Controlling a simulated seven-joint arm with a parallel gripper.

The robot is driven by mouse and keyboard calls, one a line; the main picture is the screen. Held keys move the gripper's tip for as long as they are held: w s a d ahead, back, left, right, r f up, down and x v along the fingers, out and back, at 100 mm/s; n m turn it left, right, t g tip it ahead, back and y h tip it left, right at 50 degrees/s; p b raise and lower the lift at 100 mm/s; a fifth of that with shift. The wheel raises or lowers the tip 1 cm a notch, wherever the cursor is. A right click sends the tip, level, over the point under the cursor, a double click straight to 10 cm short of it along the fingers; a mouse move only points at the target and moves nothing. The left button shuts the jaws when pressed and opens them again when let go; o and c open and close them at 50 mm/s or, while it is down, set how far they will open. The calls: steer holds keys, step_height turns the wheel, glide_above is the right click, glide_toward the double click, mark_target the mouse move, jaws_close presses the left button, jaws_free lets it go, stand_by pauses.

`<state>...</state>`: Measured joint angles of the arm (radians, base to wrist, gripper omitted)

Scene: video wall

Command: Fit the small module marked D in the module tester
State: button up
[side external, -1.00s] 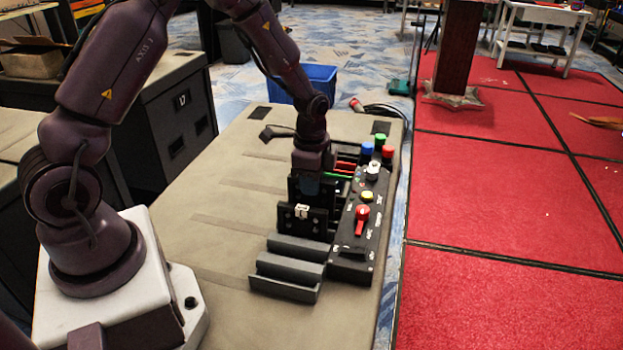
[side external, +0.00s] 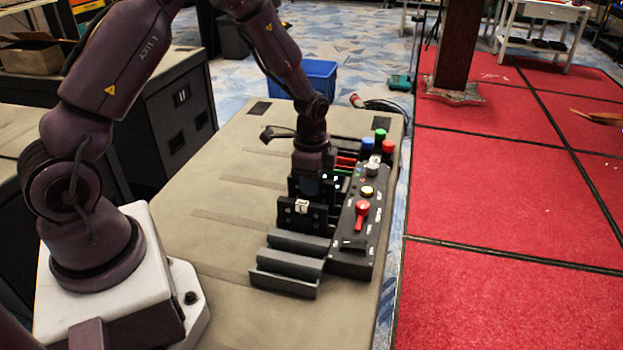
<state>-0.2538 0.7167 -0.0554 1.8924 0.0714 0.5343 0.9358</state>
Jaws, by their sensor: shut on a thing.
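The module tester (side external: 353,240) is a long black unit on the bench, with a red lever, a yellow button, a grey knob and coloured caps on its top. My gripper (side external: 307,192) points straight down at the tester's left side. It is shut on a black module (side external: 288,216) with a small white label, whose letter is too small to read for sure. The module stands upright beside the control panel. Its lower edge and the slot are hidden, so I cannot tell how deep it sits. Small green and white lights show just right of my gripper.
Grey empty trough-like holders (side external: 290,265) lie in front of the module. Red strips (side external: 346,161) show behind my gripper. The bench's left part is clear.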

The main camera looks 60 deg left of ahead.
steer(key=shift+f, duration=0.45)
stand_by(1.1)
steer(key=o, duration=1)
steer(key=shift+o, duration=0.2)
steer(key=shift+r, duration=4)
